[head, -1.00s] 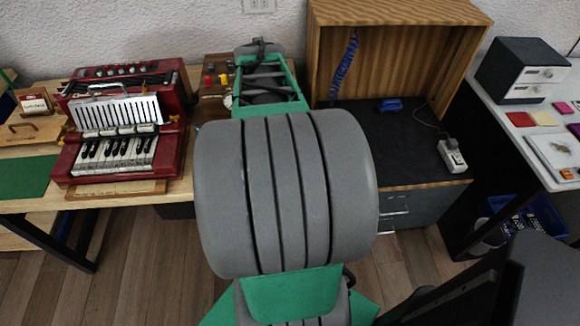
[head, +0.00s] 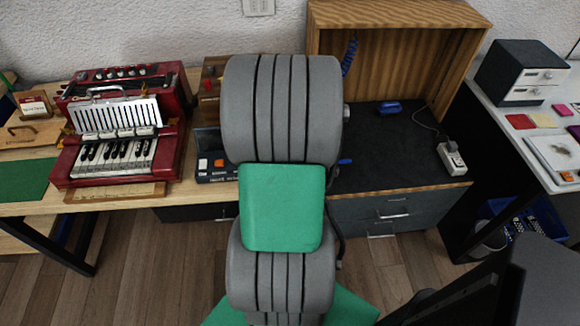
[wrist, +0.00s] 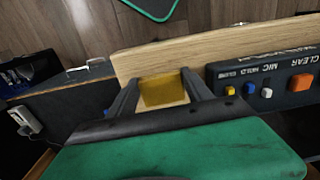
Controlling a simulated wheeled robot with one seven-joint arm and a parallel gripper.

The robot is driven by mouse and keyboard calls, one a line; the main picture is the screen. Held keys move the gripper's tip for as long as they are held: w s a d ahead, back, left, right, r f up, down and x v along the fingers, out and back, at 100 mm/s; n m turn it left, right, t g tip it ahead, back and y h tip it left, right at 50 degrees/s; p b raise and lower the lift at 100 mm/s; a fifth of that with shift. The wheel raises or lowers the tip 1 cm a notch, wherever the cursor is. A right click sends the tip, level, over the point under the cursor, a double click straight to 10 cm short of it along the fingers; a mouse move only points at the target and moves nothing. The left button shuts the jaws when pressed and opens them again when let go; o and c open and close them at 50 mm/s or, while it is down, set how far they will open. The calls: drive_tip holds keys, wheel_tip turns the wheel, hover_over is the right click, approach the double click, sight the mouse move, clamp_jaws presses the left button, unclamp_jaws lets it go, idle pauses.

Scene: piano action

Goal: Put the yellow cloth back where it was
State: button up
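The yellow cloth (wrist: 164,91) shows in the wrist view as a small yellow patch in the gap between my fingers, over the pale wooden table (wrist: 220,45) near its edge. My gripper (wrist: 160,76) has its two dark fingers well apart, one on each side of the cloth. I cannot tell whether they touch it. A strip of bare wood shows on the near side of the patch. In the head view my own arm hides the gripper and the cloth.
A dark button box (wrist: 270,80) stands close beside my gripper; it also shows in the head view (head: 212,160). A red accordion (head: 118,125) is farther left. The dark bench (head: 400,150) with a wooden hood and power strip (head: 452,158) is right.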

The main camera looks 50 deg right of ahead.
drive_tip(key=o, duration=0.5)
drive_tip(key=shift+c, duration=0.2)
wheel_tip(320, 180, up, 12)
drive_tip(key=w+a+n+t, duration=0.15)
drive_tip(key=w+a, duration=0.25)
drive_tip(key=a, duration=0.4)
drive_tip(key=w+a+n+g, duration=0.1)
drive_tip(key=w+a+n, duration=0.25)
drive_tip(key=a, duration=0.45)
drive_tip(key=a+n+t, duration=0.2)
drive_tip(key=a+n, duration=0.3)
drive_tip(key=a, duration=1)
drive_tip(key=p+v, duration=0.3)
drive_tip(key=p, duration=0.1)
drive_tip(key=shift+w+r+t, duration=0.2)
drive_tip(key=shift+r+t, duration=0.05)
drive_tip(key=shift+r, duration=0.1)
